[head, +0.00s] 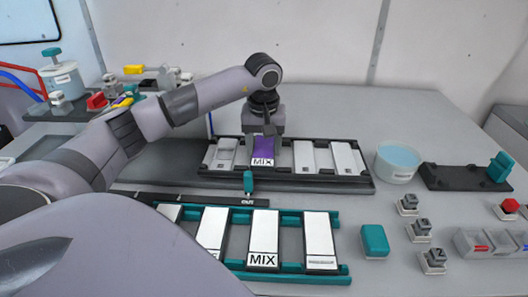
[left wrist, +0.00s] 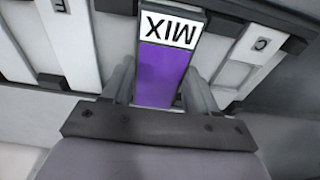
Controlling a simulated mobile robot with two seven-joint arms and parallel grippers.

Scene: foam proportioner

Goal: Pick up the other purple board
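A purple board (head: 264,147) with a white MIX label stands in the black rack, second slot from the left. My left gripper (head: 263,134) is directly over it, pointing down. In the left wrist view the board (left wrist: 162,75) lies between the two fingers of the left gripper (left wrist: 163,80), one on each side. The fingers are close to its edges; whether they press on it I cannot tell. The gripper and arm hide part of the board in the head view. My right gripper is not in view.
The black rack (head: 290,183) also holds white boards (head: 303,156). A teal-railed rack (head: 292,278) with white boards, one labelled MIX, is in front. To the right are a bowl of blue liquid (head: 397,160), a teal block (head: 374,241) and small switches (head: 421,229).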

